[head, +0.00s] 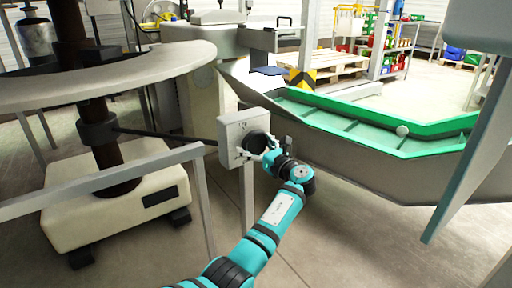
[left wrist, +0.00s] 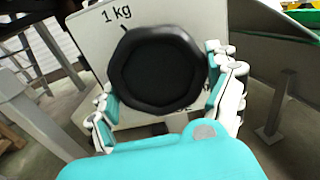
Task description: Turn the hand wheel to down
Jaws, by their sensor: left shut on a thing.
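The hand wheel (head: 255,142) is a black round knob on the front of a white box (head: 233,130) on a post. In the left wrist view the hand wheel (left wrist: 157,70) fills the middle, with "1 kg" printed above it on the white plate (left wrist: 95,40). My left gripper (head: 266,151) reaches it from the front right. In the left wrist view the fingers of my left gripper (left wrist: 163,82) lie on both sides of the wheel and are shut on it. Lettering below the wheel is mostly hidden. My right gripper is not in view.
A grey rail (head: 110,178) on legs runs left of the box. A round grey table (head: 130,75) on a dark column stands behind it. A grey trough with a green rim (head: 440,148) extends right. Open floor (head: 350,235) lies at the front right.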

